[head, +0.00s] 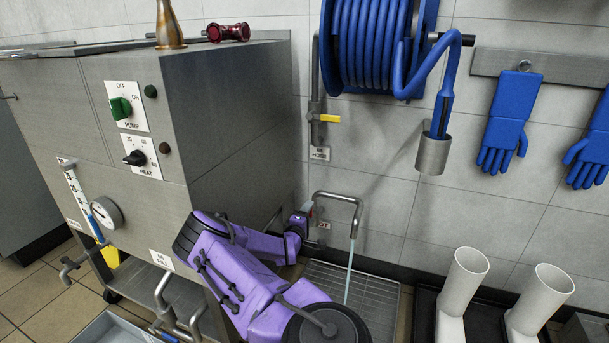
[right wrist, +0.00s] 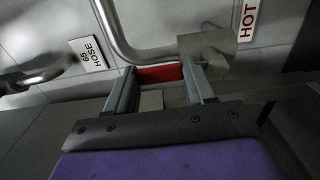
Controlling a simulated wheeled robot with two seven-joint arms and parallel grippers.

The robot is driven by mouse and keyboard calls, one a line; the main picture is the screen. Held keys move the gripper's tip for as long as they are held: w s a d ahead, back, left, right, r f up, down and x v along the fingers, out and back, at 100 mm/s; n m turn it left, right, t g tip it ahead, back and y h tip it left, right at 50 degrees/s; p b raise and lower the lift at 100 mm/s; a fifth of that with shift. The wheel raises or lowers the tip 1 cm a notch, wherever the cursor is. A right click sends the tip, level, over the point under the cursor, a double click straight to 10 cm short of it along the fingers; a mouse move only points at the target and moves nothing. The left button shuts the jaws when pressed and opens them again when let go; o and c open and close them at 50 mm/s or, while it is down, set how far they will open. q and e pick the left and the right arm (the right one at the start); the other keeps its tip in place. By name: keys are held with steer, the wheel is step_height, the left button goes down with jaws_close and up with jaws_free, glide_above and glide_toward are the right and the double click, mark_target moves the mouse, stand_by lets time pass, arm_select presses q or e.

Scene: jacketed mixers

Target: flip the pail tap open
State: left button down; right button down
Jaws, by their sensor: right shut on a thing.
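The pail tap is a bent steel pipe (head: 345,197) low on the tiled wall, beside a sign reading HOT (right wrist: 249,18). A thin pale stream of water (head: 350,270) runs from its spout down to the floor grate. In the right wrist view the tap's red lever (right wrist: 160,74) lies between the fingers of my right gripper (right wrist: 160,84), which is shut on it. In the head view my right gripper (head: 304,217) is at the tap's wall end, and the lever is mostly hidden there. My left gripper is out of view.
A steel jacketed mixer (head: 235,120) stands close on the left of my right arm. A steel floor grate (head: 380,290) lies below the spout. White boots (head: 463,285) stand to the right. A blue hose reel (head: 370,45) and a yellow-handled valve (head: 329,118) are above.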

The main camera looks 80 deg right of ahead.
steer(key=shift+c, duration=1.9)
jaws_free()
steer(key=w+a+p, duration=0.2)
steer(key=a+p, duration=0.1)
steer(key=a, duration=0.7)
steer(key=shift+a, duration=0.2)
